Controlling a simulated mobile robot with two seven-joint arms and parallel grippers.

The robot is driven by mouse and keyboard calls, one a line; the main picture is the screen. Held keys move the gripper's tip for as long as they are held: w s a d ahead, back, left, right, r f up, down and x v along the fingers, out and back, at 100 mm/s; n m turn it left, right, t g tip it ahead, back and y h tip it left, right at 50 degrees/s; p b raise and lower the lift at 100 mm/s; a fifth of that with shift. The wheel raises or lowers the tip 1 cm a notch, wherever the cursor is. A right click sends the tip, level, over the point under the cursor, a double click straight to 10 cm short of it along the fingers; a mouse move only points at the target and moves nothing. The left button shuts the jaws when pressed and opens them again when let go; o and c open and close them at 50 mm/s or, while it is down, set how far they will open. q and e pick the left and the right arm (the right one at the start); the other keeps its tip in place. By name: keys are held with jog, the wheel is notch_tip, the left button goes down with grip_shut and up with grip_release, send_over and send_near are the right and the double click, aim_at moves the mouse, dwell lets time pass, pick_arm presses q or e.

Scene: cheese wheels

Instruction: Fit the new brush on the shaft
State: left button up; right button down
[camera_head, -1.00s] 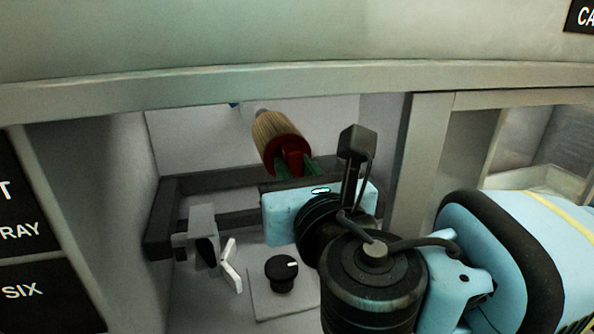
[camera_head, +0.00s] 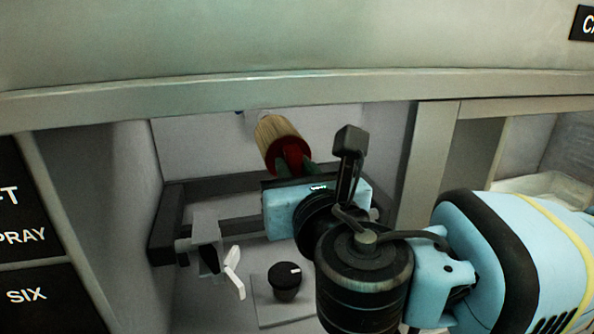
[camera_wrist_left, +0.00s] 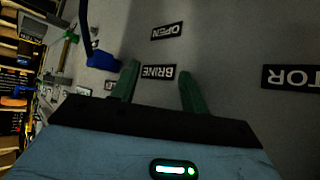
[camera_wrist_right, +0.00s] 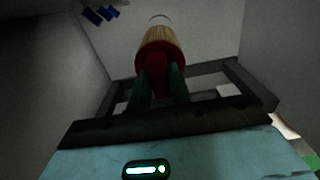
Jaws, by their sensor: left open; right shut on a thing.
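The brush (camera_head: 275,135) has tan bristles and a red end cap, and tilts up and away from my right gripper. My right gripper (camera_head: 293,168) is shut on the brush's red end, inside the recessed bay. In the right wrist view the brush (camera_wrist_right: 159,46) stands out ahead of the green fingers (camera_wrist_right: 158,85). A pale, rounded piece that may be the shaft (camera_wrist_right: 160,18) shows just beyond the bristles; I cannot tell whether they touch. My left gripper (camera_wrist_left: 158,85) is open and empty, seen only in the left wrist view, facing a grey wall with signs.
A dark frame (camera_head: 168,220) runs around the bay below the brush. Blue parts (camera_wrist_right: 98,15) show at upper left in the right wrist view. Side walls bound the bay.

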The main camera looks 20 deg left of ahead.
jog(key=c, duration=1.2)
grip_release()
jog(key=v, duration=0.8)
